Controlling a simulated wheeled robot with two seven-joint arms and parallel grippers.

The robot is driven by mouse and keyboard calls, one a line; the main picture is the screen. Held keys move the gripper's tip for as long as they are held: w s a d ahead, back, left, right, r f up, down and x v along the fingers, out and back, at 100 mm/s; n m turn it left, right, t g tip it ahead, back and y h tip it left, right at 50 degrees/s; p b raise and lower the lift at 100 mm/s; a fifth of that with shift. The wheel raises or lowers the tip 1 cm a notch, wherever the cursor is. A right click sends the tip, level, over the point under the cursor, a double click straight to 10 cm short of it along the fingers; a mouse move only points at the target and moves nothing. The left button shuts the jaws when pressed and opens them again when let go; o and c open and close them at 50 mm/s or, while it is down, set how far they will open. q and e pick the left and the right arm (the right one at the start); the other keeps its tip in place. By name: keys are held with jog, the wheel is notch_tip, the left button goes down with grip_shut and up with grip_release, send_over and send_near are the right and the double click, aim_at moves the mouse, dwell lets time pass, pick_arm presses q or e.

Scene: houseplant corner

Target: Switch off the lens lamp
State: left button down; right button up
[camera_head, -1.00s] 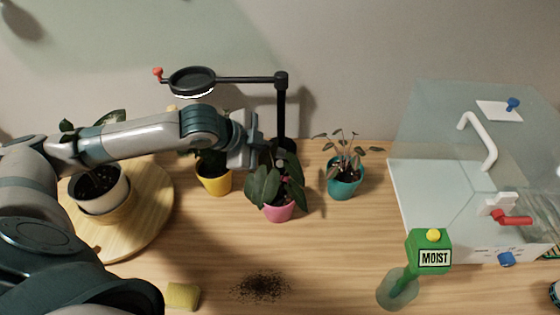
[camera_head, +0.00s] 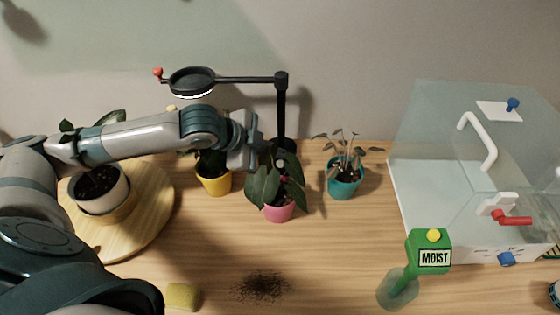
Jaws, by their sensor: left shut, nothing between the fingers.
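The lens lamp stands at the back of the table. Its round black head (camera_head: 192,80) hangs from a horizontal arm on a black post (camera_head: 282,110), with a bright rim under the head. A small red knob (camera_head: 158,74) sticks out at the head's left. The lamp's base is mostly hidden behind the plant and my gripper. My left gripper (camera_head: 262,150) is shut and empty. It is in front of the post's lower part, above the pink pot's leaves; I cannot tell whether it touches the lamp. My right gripper is out of view.
A pink pot (camera_head: 277,212), a yellow pot (camera_head: 216,183) and a teal pot (camera_head: 345,183) stand near the lamp. A white pot sits on a round wooden board (camera_head: 150,215). A clear case (camera_head: 400,180) is at right, a green MOIST meter (camera_head: 430,252) in front. Dark soil (camera_head: 262,287) lies front centre.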

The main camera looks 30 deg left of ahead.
pick_arm(q)
jog(key=shift+f, duration=0.1)
dwell(0.6)
jog(key=shift+f, duration=0.4)
jog(key=shift+d+f, duration=0.1)
jog(key=shift+f, duration=0.2)
dwell(0.6)
jog(key=shift+r+p, duration=0.75)
jog(key=shift+p, duration=0.45)
